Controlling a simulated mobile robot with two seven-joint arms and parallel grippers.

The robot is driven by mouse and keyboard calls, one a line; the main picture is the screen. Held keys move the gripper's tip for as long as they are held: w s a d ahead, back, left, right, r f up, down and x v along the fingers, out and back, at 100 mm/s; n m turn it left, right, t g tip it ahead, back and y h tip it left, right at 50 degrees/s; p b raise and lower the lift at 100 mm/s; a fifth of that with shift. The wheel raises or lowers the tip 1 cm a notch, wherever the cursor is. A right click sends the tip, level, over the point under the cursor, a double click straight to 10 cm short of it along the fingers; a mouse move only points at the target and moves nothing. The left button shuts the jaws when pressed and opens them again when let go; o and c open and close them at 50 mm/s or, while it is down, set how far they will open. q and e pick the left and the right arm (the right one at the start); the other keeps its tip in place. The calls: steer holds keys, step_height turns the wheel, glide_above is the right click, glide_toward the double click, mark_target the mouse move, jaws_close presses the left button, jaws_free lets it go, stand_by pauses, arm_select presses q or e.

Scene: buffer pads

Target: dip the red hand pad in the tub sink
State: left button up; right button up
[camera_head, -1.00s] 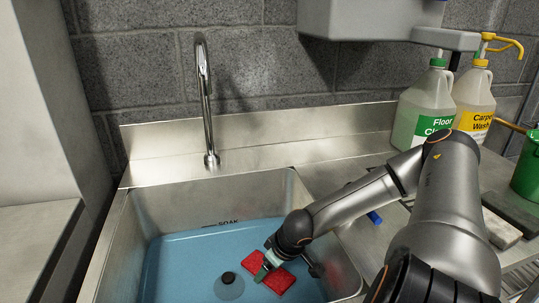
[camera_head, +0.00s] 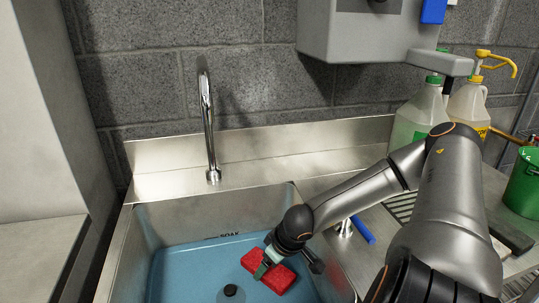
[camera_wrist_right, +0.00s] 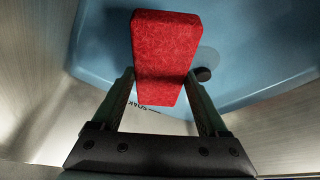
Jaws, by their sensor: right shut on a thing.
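The red hand pad (camera_head: 283,280) is held between the fingers of my right gripper (camera_head: 265,266), over the blue water (camera_head: 185,270) in the tub sink (camera_head: 165,213). In the right wrist view the red pad (camera_wrist_right: 166,45) sits between the two fingers of my right gripper (camera_wrist_right: 160,80), its long side pointing away from the wrist. The water lies behind it there. I cannot tell whether the pad's lower edge touches the water. My left gripper is not in view.
A tall faucet (camera_head: 209,120) stands at the sink's back edge. A dark round stopper (camera_head: 230,290) shows in the water. To the right are a drainboard, a blue-handled tool (camera_head: 363,230), jugs (camera_head: 420,110) and a green bucket (camera_head: 525,185). A grey dispenser (camera_head: 365,35) hangs above.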

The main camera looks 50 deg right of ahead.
step_height(320, 180, up, 5)
steer(key=p, duration=0.3)
steer(key=shift+f, duration=0.1)
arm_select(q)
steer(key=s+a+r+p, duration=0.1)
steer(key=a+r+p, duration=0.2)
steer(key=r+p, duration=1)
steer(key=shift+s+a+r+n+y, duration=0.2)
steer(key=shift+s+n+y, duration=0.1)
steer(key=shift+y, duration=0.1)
arm_select(e)
step_height(320, 180, up, 16)
